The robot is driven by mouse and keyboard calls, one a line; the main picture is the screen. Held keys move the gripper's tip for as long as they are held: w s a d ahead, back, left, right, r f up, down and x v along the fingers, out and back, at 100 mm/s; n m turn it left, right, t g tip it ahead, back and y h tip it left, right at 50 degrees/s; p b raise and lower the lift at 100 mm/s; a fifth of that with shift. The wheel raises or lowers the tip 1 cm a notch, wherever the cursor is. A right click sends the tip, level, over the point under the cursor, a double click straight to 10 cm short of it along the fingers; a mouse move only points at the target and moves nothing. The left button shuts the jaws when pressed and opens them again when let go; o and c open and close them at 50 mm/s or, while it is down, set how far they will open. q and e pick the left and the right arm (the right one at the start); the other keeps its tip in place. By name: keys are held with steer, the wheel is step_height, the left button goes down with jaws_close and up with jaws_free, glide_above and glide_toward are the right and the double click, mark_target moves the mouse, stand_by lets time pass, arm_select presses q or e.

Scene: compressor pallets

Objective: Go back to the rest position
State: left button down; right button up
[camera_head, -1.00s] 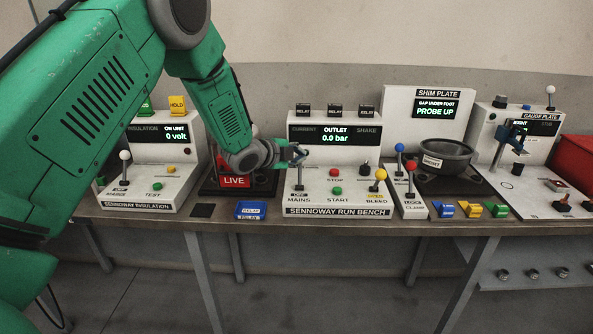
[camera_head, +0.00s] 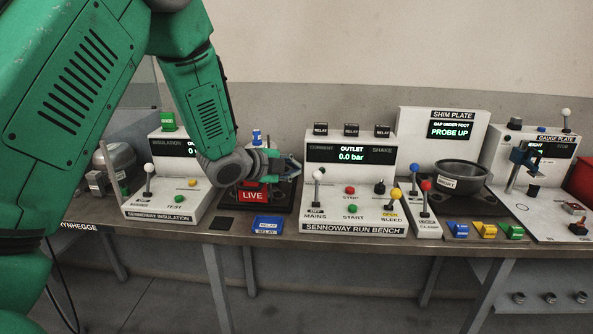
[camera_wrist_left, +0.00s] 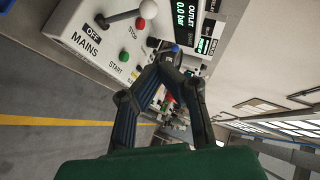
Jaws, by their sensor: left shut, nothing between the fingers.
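My left gripper (camera_head: 292,165) is shut and empty. In the head view it hangs in front of the dark stand with the red LIVE sign (camera_head: 253,196), just left of the white run bench (camera_head: 352,229). In the left wrist view its fingertips (camera_wrist_left: 162,62) meet, with the run bench panel (camera_wrist_left: 75,35) and its MAINS lever behind them. The outlet display (camera_head: 350,154) reads 0.0 bar. My right gripper is in neither view.
The insulation box (camera_head: 165,208) stands left of the stand. A blue relay tray (camera_head: 267,225) lies at the table's front edge. To the right are a clamp lever box (camera_head: 424,219), a dark bowl (camera_head: 460,176) and the gauge plate (camera_head: 540,205). Open air lies above the table.

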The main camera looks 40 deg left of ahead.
arm_select(q)
steer(key=shift+s+d+r, duration=0.1)
steer(key=shift+d+r, duration=0.05)
steer(key=shift+d, duration=0.2)
steer(key=shift+a, duration=0.1)
steer(key=s+d+f+n+g, duration=0.35)
steer(key=s+f, duration=0.25)
steer(key=f, duration=0.5)
steer(key=s+d+f+n+g, duration=0.2)
steer(key=s+d+f+n, duration=0.2)
steer(key=s+f, duration=0.45)
steer(key=s+d+f+n+g, duration=0.2)
steer(key=s+f, duration=0.2)
steer(key=s, duration=0.4)
steer(key=s+d+f+n+g+y, duration=0.1)
steer(key=s+d+f+n+g, duration=0.1)
steer(key=s, duration=0.6)
steer(key=s+d+f+n+g, duration=0.2)
steer(key=s+f+n+g, duration=0.1)
steer(key=s+f, duration=0.4)
steer(key=shift+s+d+n+y, duration=0.25)
steer(key=shift+s+n+y, duration=0.15)
steer(key=shift+s+n, duration=0.1)
steer(key=shift+d+f, duration=0.1)
